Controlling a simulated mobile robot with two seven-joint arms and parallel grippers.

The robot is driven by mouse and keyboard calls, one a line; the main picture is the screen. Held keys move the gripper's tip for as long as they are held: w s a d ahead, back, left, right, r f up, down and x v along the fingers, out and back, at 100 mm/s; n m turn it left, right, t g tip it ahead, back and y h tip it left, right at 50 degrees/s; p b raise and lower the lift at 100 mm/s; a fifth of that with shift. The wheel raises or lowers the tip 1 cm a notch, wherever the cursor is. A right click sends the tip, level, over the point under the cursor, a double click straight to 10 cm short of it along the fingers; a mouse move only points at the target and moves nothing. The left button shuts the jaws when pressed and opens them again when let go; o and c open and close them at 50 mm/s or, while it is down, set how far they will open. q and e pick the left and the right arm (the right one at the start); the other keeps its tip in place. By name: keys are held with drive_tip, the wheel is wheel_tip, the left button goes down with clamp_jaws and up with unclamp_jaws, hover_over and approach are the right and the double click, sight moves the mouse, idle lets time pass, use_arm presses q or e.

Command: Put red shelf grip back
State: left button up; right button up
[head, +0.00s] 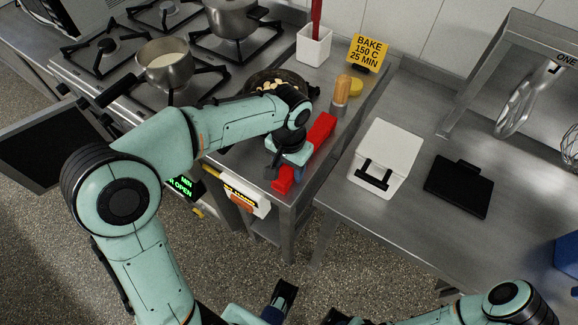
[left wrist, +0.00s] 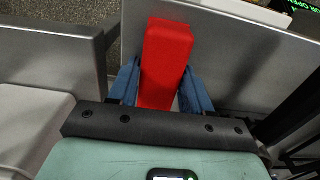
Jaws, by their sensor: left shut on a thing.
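The red shelf grip (head: 322,128) is a long red block over the right part of the steel counter beside the stove. Its near end (head: 283,180) shows close to the counter's front edge. My left gripper (head: 290,160) is over its middle and hides that part. In the left wrist view the red grip (left wrist: 166,50) sits between the two blue fingers (left wrist: 165,92), which are shut on it. I cannot tell whether it touches the counter. My right arm (head: 505,300) shows at the bottom edge; its jaws are not clear.
A pan (head: 272,82) of pale pieces, a wooden-topped grinder (head: 341,92), a white utensil pot (head: 314,46) and a yellow sign (head: 367,52) stand near the grip. A white scale-like box (head: 382,155) and a black pad (head: 459,187) are on the right counter.

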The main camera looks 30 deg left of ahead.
use_arm(q)
drive_tip(key=o, duration=1.1)
drive_tip(key=shift+f, duration=0.1)
drive_tip(key=shift+f+b, duration=0.2)
drive_tip(key=shift+b, duration=0.2)
wheel_tip(320, 180, up, 14)
drive_tip(key=p, duration=0.3)
drive_tip(key=shift+s+a+f, duration=0.1)
drive_tip(key=shift+f, duration=0.1)
